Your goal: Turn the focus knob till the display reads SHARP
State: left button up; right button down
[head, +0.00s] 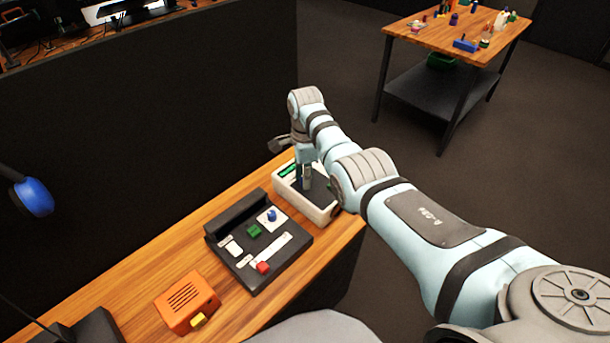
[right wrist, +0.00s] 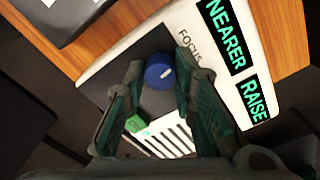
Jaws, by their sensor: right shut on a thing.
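The focus knob (right wrist: 160,74) is a round blue knob with a pale mark, beside the word FOCUS on a dark plate of a white-edged panel (right wrist: 105,55). My right gripper (right wrist: 160,66) has a finger on each side of it and is shut on it. The display shows NEARER (right wrist: 227,33) and RAISE (right wrist: 255,98) in green. In the head view the white panel (head: 324,214) stands at the bench's right end, with my right gripper (head: 307,184) pointing down onto it and hiding the knob. My left gripper is not in view.
A black control box (head: 240,265) with a blue knob, a green button and a red slider stands left of the panel. An orange box (head: 186,301) sits nearer the front. A dark partition (head: 150,130) rises behind the wooden bench.

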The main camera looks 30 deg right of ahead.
jog(key=shift+s+r+n+p, duration=0.1)
jog(key=shift+r+n+p, duration=0.1)
jog(key=shift+n+p, duration=0.3)
jog(key=shift+n, duration=0.9)
jog(key=shift+f+n+p, duration=0.2)
jog(key=shift+n+p, duration=0.1)
jog(key=shift+n, duration=0.6)
jog(key=c, duration=1.3)
grip_release()
jog(key=shift+c, duration=0.2)
jog(key=shift+r, duration=0.1)
notch_tip(320, 180, up, 12)
jog(key=shift+a+f, duration=0.1)
jog(key=shift+f, duration=0.15)
